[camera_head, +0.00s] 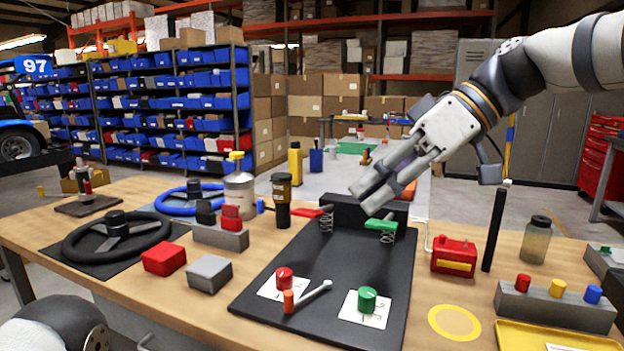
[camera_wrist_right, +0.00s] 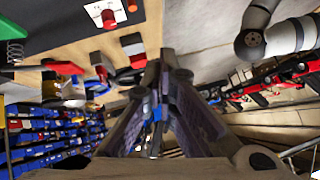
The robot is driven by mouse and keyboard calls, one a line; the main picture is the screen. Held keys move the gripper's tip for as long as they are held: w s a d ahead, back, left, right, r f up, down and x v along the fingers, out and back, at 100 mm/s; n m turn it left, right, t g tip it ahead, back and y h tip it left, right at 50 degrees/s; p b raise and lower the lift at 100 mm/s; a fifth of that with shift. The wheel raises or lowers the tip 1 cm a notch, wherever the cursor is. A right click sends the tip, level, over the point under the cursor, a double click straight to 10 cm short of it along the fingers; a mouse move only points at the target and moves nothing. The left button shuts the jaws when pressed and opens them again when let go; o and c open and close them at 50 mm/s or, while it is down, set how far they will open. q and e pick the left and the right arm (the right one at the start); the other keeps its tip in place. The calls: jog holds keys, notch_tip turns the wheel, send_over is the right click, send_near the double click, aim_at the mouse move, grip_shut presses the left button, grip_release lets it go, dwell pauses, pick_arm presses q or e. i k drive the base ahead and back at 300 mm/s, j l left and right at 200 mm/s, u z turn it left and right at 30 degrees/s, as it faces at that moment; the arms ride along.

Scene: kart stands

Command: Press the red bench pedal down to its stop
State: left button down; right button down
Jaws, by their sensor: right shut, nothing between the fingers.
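The red bench pedal (camera_head: 305,213) is a small red plate on a coil spring, at the back of the black board (camera_head: 300,255). It looks raised, with its spring visible below. A green pedal (camera_head: 381,225) on a like spring is to its right. My right gripper (camera_head: 364,200) is shut and empty. My left gripper is out of view.
A red box (camera_head: 454,256) and black post (camera_head: 495,228) stand to the right. The board's middle is clear.

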aim_at(315, 213)
jog(key=i, duration=0.85)
